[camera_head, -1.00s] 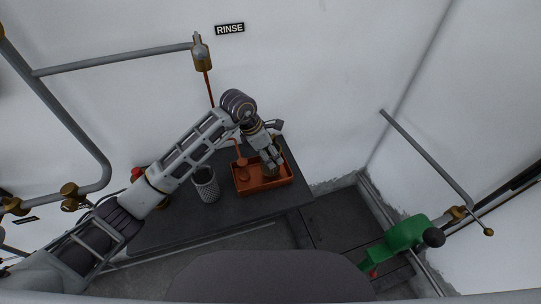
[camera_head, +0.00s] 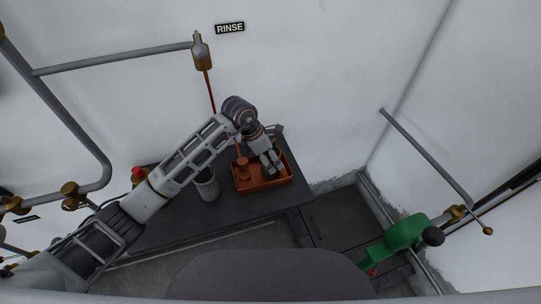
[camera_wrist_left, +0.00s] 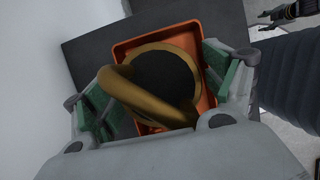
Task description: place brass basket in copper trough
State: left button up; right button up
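The copper trough (camera_head: 284,182) is a shallow orange tray on the dark table. It also shows below my left gripper in the left wrist view (camera_wrist_left: 205,102). The brass basket (camera_wrist_left: 178,47) shows there as a round brass rim with a dark inside and a thick curved handle, within the trough's outline. Whether it rests on the trough floor is hard to tell. My left gripper (camera_head: 272,168) points down over the trough. Its green-padded fingers (camera_wrist_left: 165,88) are spread on either side of the basket handle, with gaps visible. My right gripper (camera_wrist_left: 283,13) appears small at the wrist view's top right, its opening unclear.
A grey perforated cup (camera_head: 207,187) stands left of the trough. An orange spout (camera_head: 241,165) stands at the trough's left side. Pipes (camera_head: 115,60) run along the left wall, and a green crank-like part (camera_head: 405,234) is at the right. The table front (camera_head: 250,205) is bare.

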pick_arm(q)
jog(key=shift+r, duration=0.15)
jog(key=shift+b+v, duration=0.55)
jog(key=shift+v, duration=3.2)
